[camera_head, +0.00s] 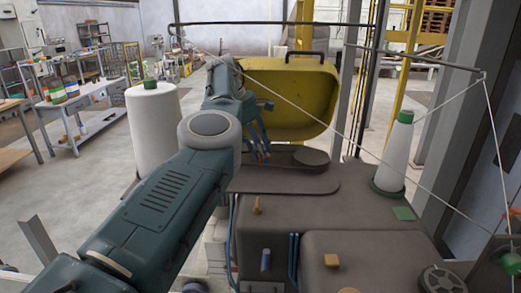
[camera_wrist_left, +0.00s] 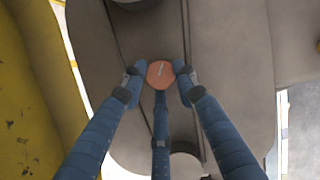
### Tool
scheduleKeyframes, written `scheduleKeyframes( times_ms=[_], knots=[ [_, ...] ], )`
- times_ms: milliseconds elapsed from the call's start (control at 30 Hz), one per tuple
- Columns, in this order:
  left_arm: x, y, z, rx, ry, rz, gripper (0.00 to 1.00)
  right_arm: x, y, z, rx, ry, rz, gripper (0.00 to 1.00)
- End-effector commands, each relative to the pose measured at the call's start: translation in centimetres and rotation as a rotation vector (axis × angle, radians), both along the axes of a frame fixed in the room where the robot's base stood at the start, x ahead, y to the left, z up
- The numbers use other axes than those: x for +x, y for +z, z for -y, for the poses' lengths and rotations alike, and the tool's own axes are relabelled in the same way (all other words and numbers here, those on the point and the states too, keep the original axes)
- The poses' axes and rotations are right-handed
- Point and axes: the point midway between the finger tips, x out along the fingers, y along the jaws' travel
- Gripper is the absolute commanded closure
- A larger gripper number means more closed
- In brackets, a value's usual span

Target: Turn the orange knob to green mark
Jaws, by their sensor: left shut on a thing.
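The orange knob (camera_wrist_left: 160,73) has a flat, roughly hexagonal face with a small pale marking on it, and sits on the grey machine surface in the left wrist view. My left gripper (camera_wrist_left: 156,86) is shut on it, with blue fingers around it on both sides and one from below. In the head view my left gripper (camera_head: 262,155) reaches down to the grey machine top in front of the yellow cover. The knob is largely hidden there by the fingers. I cannot make out a green mark beside the knob. My right gripper is not in view.
The yellow cover (camera_head: 290,95) stands just behind my left gripper. A large white spool (camera_head: 155,130) stands left of my arm. Thin threads cross above the machine.

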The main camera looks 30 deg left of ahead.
Motion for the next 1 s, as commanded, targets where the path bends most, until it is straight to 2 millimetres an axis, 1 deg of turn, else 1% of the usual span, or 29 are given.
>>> scheduleKeyframes(
  times_ms=[33,400,433,500,733,833,933,1000],
  knots=[
    [0.4,0.6,0.2,-0.003,-0.007,0.018,0.97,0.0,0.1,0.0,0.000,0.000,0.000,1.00],
    [0.4,0.6,0.3,-0.003,-0.009,0.018,0.97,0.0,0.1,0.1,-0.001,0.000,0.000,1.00],
    [0.4,0.6,0.3,-0.003,-0.009,0.018,0.67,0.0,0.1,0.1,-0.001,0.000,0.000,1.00],
    [0.4,0.5,0.3,-0.004,-0.010,0.016,0.54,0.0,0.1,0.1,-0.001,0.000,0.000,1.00],
    [0.2,0.3,0.2,-0.003,-0.007,0.009,0.54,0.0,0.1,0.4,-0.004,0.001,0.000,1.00],
    [0.1,0.5,0.1,-0.003,-0.007,0.009,0.54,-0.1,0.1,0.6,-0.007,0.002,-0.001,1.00],
    [-0.1,1.5,-0.2,-0.002,-0.008,0.009,0.54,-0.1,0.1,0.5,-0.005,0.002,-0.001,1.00],
    [-0.4,2.6,-0.5,-0.003,-0.008,0.011,0.54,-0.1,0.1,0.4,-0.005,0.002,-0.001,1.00]
  ],
)
